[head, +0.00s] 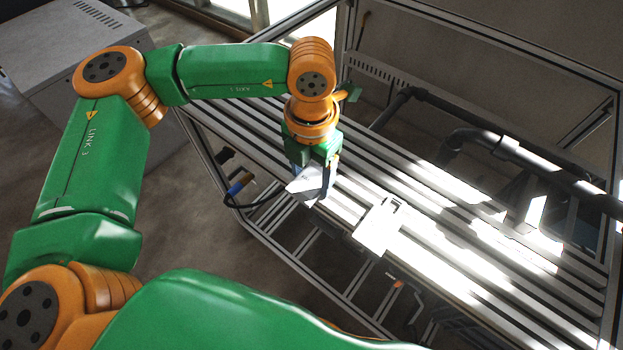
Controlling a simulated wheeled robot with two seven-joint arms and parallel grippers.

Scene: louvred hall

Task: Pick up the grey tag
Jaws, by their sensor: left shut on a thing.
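My left gripper (314,186) points down over the slatted metal bench, near its front left edge. It is shut on a flat, pale grey piece, which looks like the grey tag (304,184). The tag sits between the fingers and sticks out to the left of them. The fingers hide part of it, and I cannot tell whether it touches the slats. My right gripper is not in view.
A bright white plate (378,227) with a small loop at its top corner lies on the slatted bench (450,262), right of the gripper. Dark pipes (480,135) run behind. A cable (238,192) hangs at the bench's left edge. A grey cabinet (60,45) stands at the far left.

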